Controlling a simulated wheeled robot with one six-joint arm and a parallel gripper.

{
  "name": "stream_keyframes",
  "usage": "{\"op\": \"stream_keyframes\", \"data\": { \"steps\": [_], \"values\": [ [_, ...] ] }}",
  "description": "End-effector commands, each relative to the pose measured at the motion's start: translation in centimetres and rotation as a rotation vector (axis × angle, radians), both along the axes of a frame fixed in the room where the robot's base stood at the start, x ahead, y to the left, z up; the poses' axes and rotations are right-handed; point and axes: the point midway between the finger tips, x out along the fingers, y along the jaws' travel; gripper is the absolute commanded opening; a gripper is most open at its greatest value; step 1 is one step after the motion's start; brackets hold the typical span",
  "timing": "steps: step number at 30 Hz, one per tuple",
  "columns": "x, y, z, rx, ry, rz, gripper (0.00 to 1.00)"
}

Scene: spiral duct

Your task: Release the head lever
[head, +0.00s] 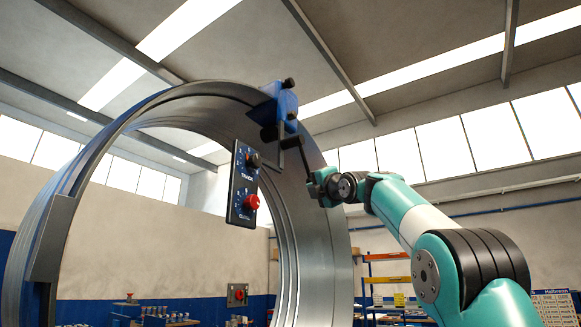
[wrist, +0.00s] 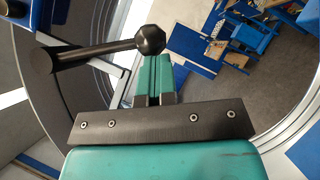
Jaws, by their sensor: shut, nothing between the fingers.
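The blue head (head: 286,106) sits on the upper right rim of the large metal duct ring. A dark lever (head: 303,157) hangs from the head and slants down to the right. In the wrist view the black lever (wrist: 90,52) ends in a round ball knob (wrist: 150,40). My gripper (head: 314,187) is near the lever's lower end. In the wrist view my gripper's teal fingers (wrist: 153,66) are shut and empty, with their tips close to the knob. I cannot tell whether they touch it.
The duct ring (head: 320,250) curves around beside my arm. A control panel (head: 243,183) with a red knob hangs left of the lever. Shelving (head: 385,270) and benches stand in the background. The air right of the ring, above my arm, is clear.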

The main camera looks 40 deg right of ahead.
Motion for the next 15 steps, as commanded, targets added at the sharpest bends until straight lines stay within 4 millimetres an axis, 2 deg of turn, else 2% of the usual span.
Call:
{"op": "stream_keyframes", "data": {
  "steps": [8, 15],
  "values": [
    [-0.1, 0.0, -0.2, 0.001, -0.004, -0.006, 0.0],
    [-1.2, 1.5, -2.6, -0.001, -0.003, -0.008, 0.0]
  ]
}}
